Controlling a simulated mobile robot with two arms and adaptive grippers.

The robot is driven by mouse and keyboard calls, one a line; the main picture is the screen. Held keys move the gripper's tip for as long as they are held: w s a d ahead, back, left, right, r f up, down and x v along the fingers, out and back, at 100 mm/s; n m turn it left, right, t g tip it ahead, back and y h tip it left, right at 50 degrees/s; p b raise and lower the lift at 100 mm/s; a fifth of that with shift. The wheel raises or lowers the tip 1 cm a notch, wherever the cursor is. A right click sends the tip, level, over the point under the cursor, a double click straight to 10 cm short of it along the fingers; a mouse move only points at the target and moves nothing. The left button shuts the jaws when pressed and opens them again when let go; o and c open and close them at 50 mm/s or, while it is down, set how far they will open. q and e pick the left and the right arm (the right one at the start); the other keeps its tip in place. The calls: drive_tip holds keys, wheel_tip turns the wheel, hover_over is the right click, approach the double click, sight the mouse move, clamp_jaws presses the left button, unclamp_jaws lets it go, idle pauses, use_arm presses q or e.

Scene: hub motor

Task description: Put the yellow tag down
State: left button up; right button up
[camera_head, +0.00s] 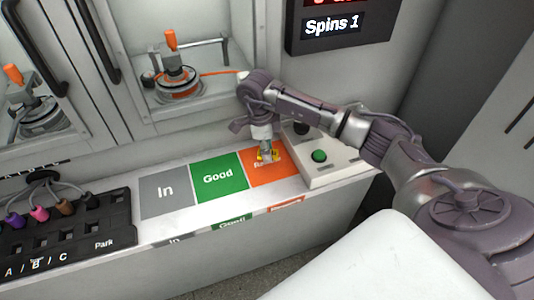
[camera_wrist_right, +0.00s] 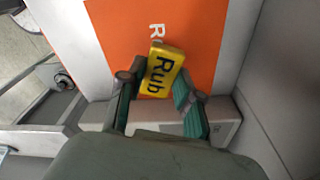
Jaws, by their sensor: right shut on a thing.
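I cannot tell whether the tag touches the mat. My left gripper is not in view.
A green "Good" mat (camera_head: 218,177) and a grey "In" mat (camera_head: 165,192) lie left of the orange one. A box with a green button (camera_head: 319,156) stands close on the right. A black "Park" rack (camera_head: 105,225) with coloured plugs is at far left. Glazed bays stand behind.

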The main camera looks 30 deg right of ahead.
wheel_tip(320, 180, down, 2)
drive_tip(key=shift+f, duration=0.1)
drive_tip(key=shift+f, duration=0.25)
drive_tip(key=o, duration=1)
drive_tip(key=shift+c, duration=0.2)
